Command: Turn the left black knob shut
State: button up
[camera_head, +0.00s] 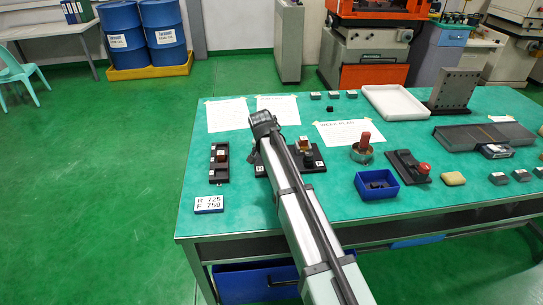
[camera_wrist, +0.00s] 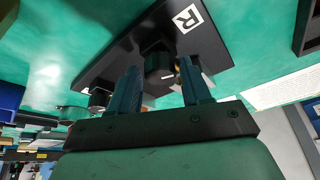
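A black panel with a white label reading R (camera_wrist: 187,18) fills the upper middle of the wrist view. A black knob (camera_wrist: 159,68) with a pale mark stands on it. A second dark knob (camera_wrist: 98,99) shows farther left on the panel. My gripper (camera_wrist: 162,78) has its two fingers apart, one on each side of the knob nearer the R label. A small gap seems to show beside the knob; contact is not clear.
On the green table, a black block with switches (camera_head: 219,163) lies left of the panel and a number plate (camera_head: 209,204) in front. To the right are a red-handled round part (camera_head: 362,152), a blue bin (camera_head: 376,184) and a red-button box (camera_head: 424,168). Paper sheets lie behind.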

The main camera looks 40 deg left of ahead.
jog(key=shift+o, duration=1)
jog(key=shift+r, duration=0.1)
jog(key=v, duration=1.3)
jog(key=shift+s+r, duration=0.2)
jog(key=shift+r, duration=0.05)
